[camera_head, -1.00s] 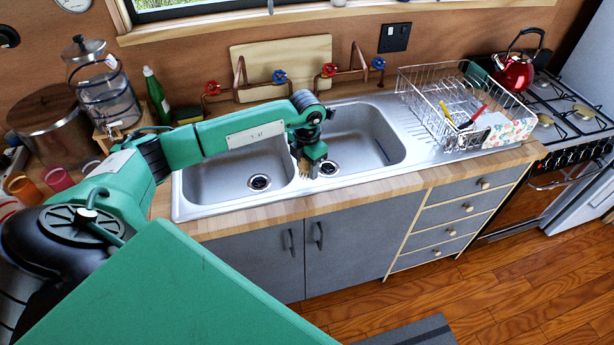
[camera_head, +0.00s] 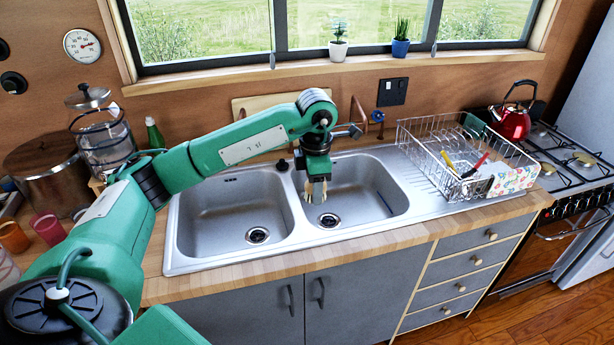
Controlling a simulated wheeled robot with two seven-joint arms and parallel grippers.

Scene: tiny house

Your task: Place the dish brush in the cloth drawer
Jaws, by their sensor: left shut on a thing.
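My left gripper (camera_head: 318,179) points down over the divider between the two sink basins, toward the right basin. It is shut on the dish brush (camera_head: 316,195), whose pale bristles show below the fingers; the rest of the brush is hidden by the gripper. The brush hangs above the sink. A stack of grey drawers with round knobs stands right of the sink cupboards, its top drawer (camera_head: 465,240) shut. Which one is the cloth drawer cannot be told. My right gripper is out of view.
The double sink (camera_head: 235,215) sits in a wooden counter. A wire dish rack (camera_head: 440,150) with utensils stands on the drainer at right, above the drawers. Taps and a wooden board are behind my arm. A stove with a red kettle (camera_head: 512,122) is at far right.

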